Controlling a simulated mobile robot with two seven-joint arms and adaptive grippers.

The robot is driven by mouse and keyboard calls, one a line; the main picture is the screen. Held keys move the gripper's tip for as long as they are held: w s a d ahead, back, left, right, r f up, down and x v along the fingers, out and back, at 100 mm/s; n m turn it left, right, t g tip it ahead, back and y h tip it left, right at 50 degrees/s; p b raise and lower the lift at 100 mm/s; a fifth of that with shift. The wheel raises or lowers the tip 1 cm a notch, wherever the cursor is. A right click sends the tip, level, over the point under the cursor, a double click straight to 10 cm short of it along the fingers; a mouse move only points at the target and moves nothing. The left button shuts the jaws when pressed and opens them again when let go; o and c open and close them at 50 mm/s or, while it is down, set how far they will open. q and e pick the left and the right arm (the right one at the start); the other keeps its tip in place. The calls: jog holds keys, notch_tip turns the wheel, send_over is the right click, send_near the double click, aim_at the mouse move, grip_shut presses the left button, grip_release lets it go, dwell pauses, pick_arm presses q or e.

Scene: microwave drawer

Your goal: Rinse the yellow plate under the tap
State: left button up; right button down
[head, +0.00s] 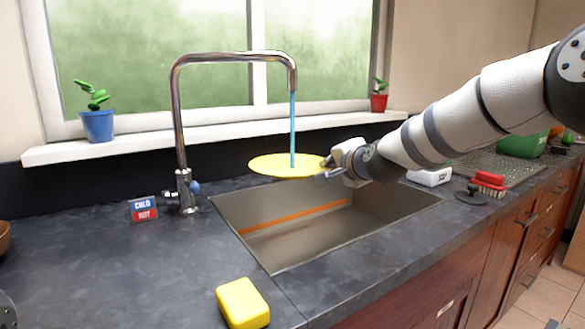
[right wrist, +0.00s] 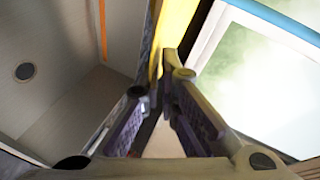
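The yellow plate (head: 272,167) is held roughly level above the sink (head: 292,217). My right gripper (head: 328,168) is shut on its right edge. In the right wrist view the plate (right wrist: 178,30) shows as a yellow strip at the fingers (right wrist: 160,82). The chrome tap (head: 178,110) arches over the plate. A thin blue stream of water (head: 292,125) runs from its spout onto the plate, right of the plate's middle. The tap's handle (head: 195,187) has a blue end.
A cold/hot sign (head: 143,209) stands left of the tap. A yellow sponge (head: 243,303) lies on the front counter. A red brush (head: 489,182) and a green container (head: 522,145) are at the right. Potted plants (head: 97,124) (head: 379,102) stand on the sill. The left counter is mostly clear.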

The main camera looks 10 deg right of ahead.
jog(key=shift+d+r, duration=0.1)
jog(key=shift+d, duration=0.05)
jog(key=shift+s, duration=0.15)
jog(key=s+a, duration=0.3)
jog(key=s, duration=0.4)
jog(key=shift+a, duration=0.25)
dwell(1.1)
jog(key=s+a+r, duration=0.2)
jog(key=s+r, duration=0.2)
jog(key=shift+s, duration=0.3)
jog(key=shift+a, duration=0.1)
